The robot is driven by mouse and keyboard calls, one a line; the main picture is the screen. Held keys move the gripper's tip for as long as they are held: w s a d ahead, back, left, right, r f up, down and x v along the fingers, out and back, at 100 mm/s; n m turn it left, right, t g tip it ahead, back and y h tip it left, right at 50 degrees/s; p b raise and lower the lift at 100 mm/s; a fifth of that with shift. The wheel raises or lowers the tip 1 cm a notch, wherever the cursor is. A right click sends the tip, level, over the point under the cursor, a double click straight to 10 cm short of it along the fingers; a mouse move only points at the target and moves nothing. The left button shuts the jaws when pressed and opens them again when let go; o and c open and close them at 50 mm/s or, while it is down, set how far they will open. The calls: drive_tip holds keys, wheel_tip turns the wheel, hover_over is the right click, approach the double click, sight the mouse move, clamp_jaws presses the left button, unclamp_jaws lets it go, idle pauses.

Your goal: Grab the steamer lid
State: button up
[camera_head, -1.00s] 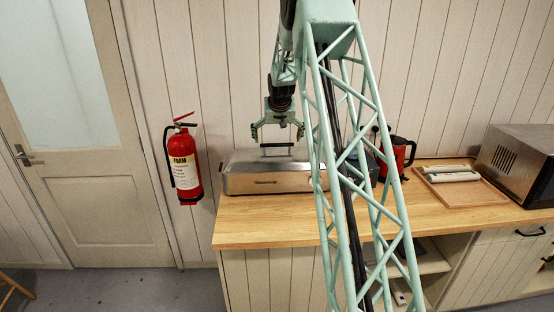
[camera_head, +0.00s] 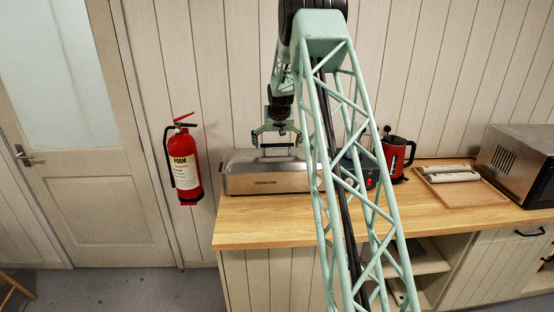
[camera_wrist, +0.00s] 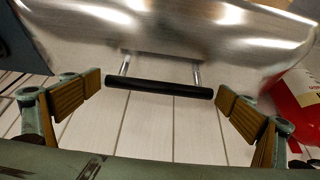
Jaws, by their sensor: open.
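The steamer (camera_head: 266,186) is a long metal box on the left part of the wooden counter. Its shiny steamer lid (camera_head: 240,160) is on top, and fills the upper part of the wrist view (camera_wrist: 190,40). The lid's black bar handle (camera_wrist: 160,88) stands on two metal posts; it also shows in the head view (camera_head: 277,145). My gripper (camera_head: 275,137) is just above the handle, upright. In the wrist view my gripper (camera_wrist: 158,97) is open, with one finger beyond each end of the handle and clear gaps at both sides. Nothing is held.
A red kettle (camera_head: 394,155) stands right of the steamer. A wooden tray (camera_head: 478,193) with pale rolls and a microwave (camera_head: 520,165) are farther right. A red fire extinguisher (camera_head: 184,165) hangs on the wall at left. The counter front (camera_head: 270,228) is clear.

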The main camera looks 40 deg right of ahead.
drive_tip(key=shift+w+f, duration=0.1)
drive_tip(key=shift+f, duration=0.15)
drive_tip(key=shift+c, duration=0.9)
drive_tip(key=shift+r, duration=0.1)
drive_tip(key=c, duration=1.3)
